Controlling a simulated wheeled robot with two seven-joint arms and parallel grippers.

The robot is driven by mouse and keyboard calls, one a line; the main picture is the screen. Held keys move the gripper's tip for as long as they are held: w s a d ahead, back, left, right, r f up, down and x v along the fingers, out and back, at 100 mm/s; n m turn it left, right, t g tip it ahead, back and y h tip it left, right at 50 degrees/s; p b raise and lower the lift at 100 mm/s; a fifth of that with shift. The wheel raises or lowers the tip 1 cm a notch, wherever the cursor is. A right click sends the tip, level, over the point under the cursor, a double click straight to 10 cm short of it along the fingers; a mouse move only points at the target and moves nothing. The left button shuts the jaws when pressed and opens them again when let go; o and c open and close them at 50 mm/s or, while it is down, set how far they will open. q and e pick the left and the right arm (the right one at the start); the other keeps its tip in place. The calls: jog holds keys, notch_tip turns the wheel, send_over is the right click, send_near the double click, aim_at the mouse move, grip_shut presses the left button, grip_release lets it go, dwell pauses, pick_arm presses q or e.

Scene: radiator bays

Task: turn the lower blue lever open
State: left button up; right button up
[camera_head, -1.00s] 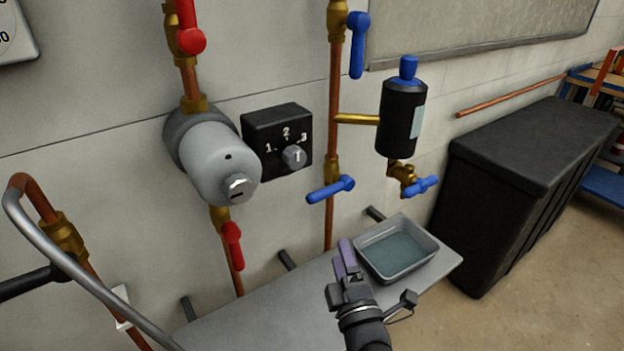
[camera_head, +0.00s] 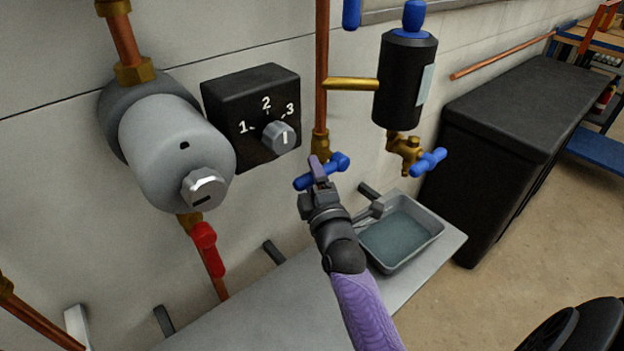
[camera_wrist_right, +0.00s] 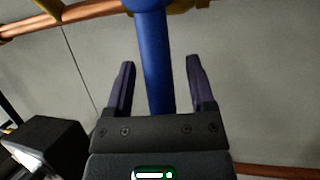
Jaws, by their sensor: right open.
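The lower blue lever (camera_head: 336,164) sits on a brass valve on the vertical copper pipe (camera_head: 321,80), pointing sideways across it. My right gripper (camera_head: 318,170) is at the lever in the head view and covers its middle. In the right wrist view, the blue lever (camera_wrist_right: 154,60) runs between the two open fingers of my right gripper (camera_wrist_right: 160,85), with a gap on each side. My left gripper is not in view.
A black cylinder (camera_head: 405,80) with a blue-handled tap (camera_head: 428,161) stands right of the pipe. A tray of water (camera_head: 400,235) rests on the grey shelf (camera_head: 250,315) below. A black switch box (camera_head: 250,110) and grey cylinder (camera_head: 170,150) are to the left.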

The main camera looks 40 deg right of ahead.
grip_shut()
dwell(0.9)
dwell(0.4)
